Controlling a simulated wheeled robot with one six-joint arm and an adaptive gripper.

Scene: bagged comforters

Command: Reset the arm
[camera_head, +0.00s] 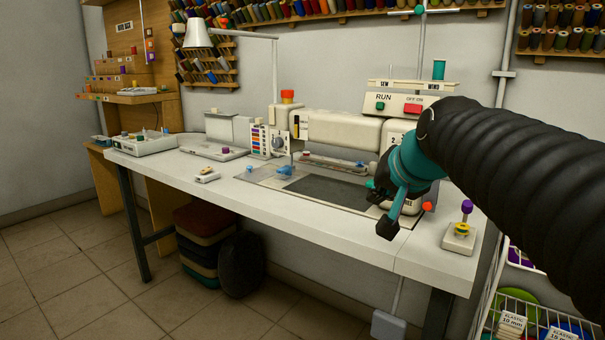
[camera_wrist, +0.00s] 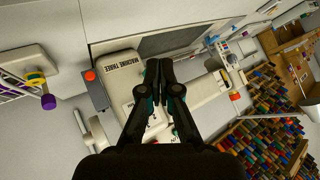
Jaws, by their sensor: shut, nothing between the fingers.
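My arm (camera_head: 510,170) comes in from the right in the head view, dark and ribbed with a teal wrist. My gripper (camera_head: 382,210) hangs in front of the right end of a white sewing machine (camera_head: 340,130), over the front part of the table. In the wrist view my gripper (camera_wrist: 158,68) has its two dark fingers together with nothing between them. The machine's body (camera_wrist: 205,90) lies behind the fingers there. The arm hides part of the machine's right end in the head view.
The white table (camera_head: 330,222) carries a small stand with a purple-topped spool (camera_head: 460,232) at right and a white box (camera_head: 140,143) at left. A lamp (camera_head: 197,35) rises behind. A wire basket (camera_head: 525,300) stands at lower right. The table's front left is mostly clear.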

